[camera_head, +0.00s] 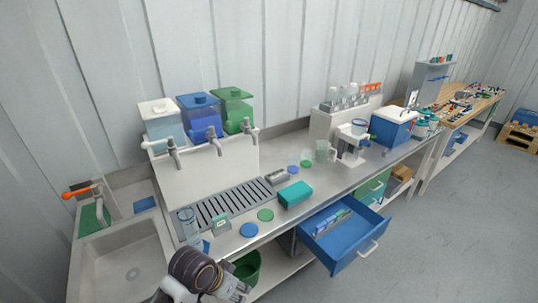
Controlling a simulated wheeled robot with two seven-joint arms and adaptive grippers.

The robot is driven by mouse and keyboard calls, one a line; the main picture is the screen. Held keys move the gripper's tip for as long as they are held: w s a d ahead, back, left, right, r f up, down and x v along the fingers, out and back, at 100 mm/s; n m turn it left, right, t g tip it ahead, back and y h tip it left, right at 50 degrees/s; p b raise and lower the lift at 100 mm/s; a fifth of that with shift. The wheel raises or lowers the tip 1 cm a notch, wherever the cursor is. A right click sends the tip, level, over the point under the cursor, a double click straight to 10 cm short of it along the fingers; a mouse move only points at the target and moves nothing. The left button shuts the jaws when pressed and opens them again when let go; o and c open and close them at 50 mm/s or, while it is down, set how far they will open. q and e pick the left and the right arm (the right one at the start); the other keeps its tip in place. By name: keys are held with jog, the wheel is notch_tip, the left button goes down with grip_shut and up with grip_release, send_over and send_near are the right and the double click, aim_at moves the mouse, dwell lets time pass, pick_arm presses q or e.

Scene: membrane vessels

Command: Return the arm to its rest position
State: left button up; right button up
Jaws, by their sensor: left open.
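My left arm (195,268) shows at the bottom edge of the head view, in front of the counter between the sink and the open drawer. My left gripper (236,290) is at its end, low and partly cut off by the frame's bottom edge. It is open, and I see nothing held in it. It is beside a green bin (247,266) under the counter; I cannot tell whether they touch. My right gripper is not in view.
An open blue drawer (343,247) juts out right of my arm. The sink (128,262) is at left. A clear cylinder (187,222), blue disc (249,230), green disc (265,215) and teal box (295,194) stand near the counter's front. The floor (455,220) at right is clear.

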pick_arm(q)
jog(key=shift+s+a+f+n+y, duration=1.8)
jog(key=shift+s+a, duration=2.2)
jog(key=shift+a, duration=2.3)
jog(key=s+f, duration=0.3)
jog(key=f, duration=3)
jog(key=s+a+f+g, duration=0.1)
jog(key=s+a+f, duration=0.1)
jog(key=s+f, duration=0.7)
jog(key=s+a+f+g, duration=0.1)
jog(key=s+a+f, duration=0.1)
jog(key=s+f, duration=0.8)
jog(key=shift+s+f, duration=0.25)
jog(key=shift+s, duration=1.2)
